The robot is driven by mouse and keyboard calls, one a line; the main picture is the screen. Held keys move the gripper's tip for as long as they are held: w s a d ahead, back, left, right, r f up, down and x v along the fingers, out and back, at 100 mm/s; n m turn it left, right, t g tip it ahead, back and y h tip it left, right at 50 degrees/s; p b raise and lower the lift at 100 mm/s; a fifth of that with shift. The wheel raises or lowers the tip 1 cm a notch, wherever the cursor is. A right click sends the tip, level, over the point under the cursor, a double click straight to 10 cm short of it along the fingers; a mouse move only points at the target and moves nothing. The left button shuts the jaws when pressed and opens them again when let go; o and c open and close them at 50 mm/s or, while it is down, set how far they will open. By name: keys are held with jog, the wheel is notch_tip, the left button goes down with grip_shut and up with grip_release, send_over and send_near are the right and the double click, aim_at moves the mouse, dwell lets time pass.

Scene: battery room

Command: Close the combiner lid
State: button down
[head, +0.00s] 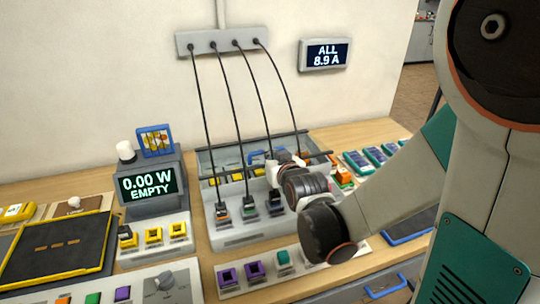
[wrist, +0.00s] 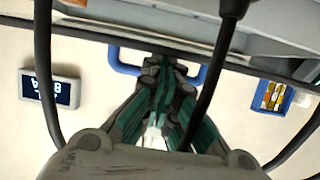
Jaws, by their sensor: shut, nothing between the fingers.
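The combiner (head: 232,237) is a grey box on the wooden bench, with several black cables plugged into its front row. Its lid (head: 222,157) is a grey panel with dark edge bars, standing raised at the back. A blue handle (head: 257,155) on the lid is partly hidden by my gripper (head: 271,168). In the wrist view the blue handle (wrist: 126,67) shows on both sides of my gripper (wrist: 165,68). The fingers are shut with nothing between them and overlap the handle's middle; I cannot tell if they touch it.
Cables hang from a wall strip (head: 222,42) down across the lid area, and pass close to my gripper in the wrist view. A meter (head: 150,186) reading 0.00 W stands left, with a blue fuse holder (head: 155,140) on top. A wall display (head: 325,54) reads 8.9 A.

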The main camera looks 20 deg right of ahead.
jog(key=shift+s+f+b, duration=0.25)
jog(key=shift+f+b, duration=0.35)
jog(key=shift+f, duration=0.35)
jog(key=shift+s, duration=0.1)
jog(key=s+r+g, duration=0.2)
jog(key=s+g, duration=0.1)
jog(key=s, duration=0.9)
jog(key=s+r+g, duration=0.1)
jog(key=s+g, duration=0.3)
jog(key=s, duration=0.8)
jog(key=shift+s+a+r, duration=0.35)
jog(key=shift+r, duration=0.05)
dwell(0.3)
